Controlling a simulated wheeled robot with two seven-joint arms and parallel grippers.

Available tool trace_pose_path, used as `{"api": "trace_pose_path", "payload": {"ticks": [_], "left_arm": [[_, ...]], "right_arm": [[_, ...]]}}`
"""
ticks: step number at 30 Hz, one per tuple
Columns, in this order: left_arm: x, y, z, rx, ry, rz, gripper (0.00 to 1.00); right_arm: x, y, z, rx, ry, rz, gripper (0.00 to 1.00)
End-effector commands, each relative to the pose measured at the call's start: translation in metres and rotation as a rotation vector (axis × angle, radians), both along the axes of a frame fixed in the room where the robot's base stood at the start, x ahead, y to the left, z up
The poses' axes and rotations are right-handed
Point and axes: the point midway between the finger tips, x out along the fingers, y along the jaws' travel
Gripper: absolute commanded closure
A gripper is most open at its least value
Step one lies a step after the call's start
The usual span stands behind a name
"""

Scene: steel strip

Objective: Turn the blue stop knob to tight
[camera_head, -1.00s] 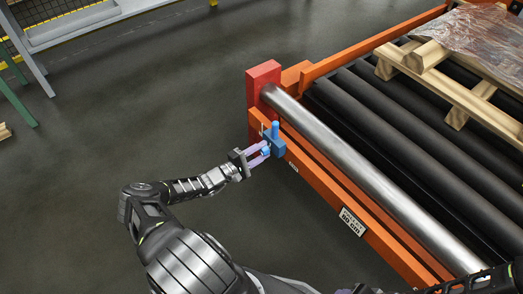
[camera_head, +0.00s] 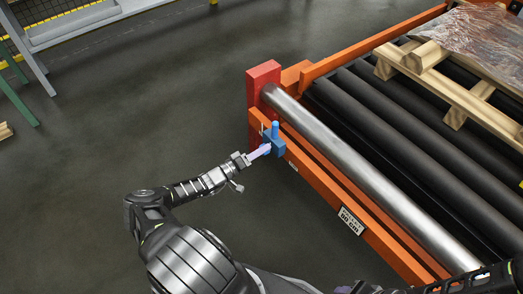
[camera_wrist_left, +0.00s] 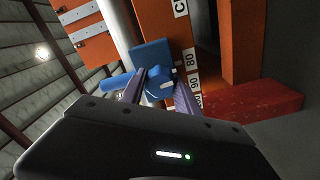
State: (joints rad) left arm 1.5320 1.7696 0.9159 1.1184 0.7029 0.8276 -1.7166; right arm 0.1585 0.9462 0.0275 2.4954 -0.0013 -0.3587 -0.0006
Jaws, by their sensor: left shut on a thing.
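The blue stop (camera_head: 277,146) sits on the orange side rail, near its red end post. A blue pin (camera_head: 275,127) stands up from it. Its small blue knob (camera_head: 265,149) faces my left arm. My left gripper (camera_head: 261,152) reaches it from the left, its pale purple fingers seen nearly edge-on. In the left wrist view the knob (camera_wrist_left: 158,87) lies between the two fingers of my left gripper (camera_wrist_left: 160,92), which is shut on it. The stop's block (camera_wrist_left: 151,53) shows behind the knob there.
A bright steel roller (camera_head: 350,170) runs along the orange rail (camera_head: 330,198), beside several black rollers (camera_head: 390,115). A wooden pallet (camera_head: 455,90) with a wrapped load lies on them. The red post (camera_head: 262,85) stands at the corner.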

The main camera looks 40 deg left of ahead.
Motion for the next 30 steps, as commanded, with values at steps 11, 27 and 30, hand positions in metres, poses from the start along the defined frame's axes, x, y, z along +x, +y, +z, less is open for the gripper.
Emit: {"api": "trace_pose_path", "payload": {"ticks": [11, 27, 30], "left_arm": [[-0.0003, 0.0, -0.0008, 0.085, -0.023, 0.0, 1.0], [-0.0001, 0.0, -0.0005, 0.085, -0.024, 0.0, 0.43], [-0.0001, 0.0, -0.0003, 0.084, -0.024, 0.0, 0.41]], "right_arm": [[0.0, 0.0, 0.0009, 0.0, 0.0, 0.0, 0.55], [0.0, 0.0, 0.0009, 0.0, 0.0, 0.0, 0.55], [0.0, 0.0, 0.0009, 0.0, 0.0, 0.0, 0.55]]}}
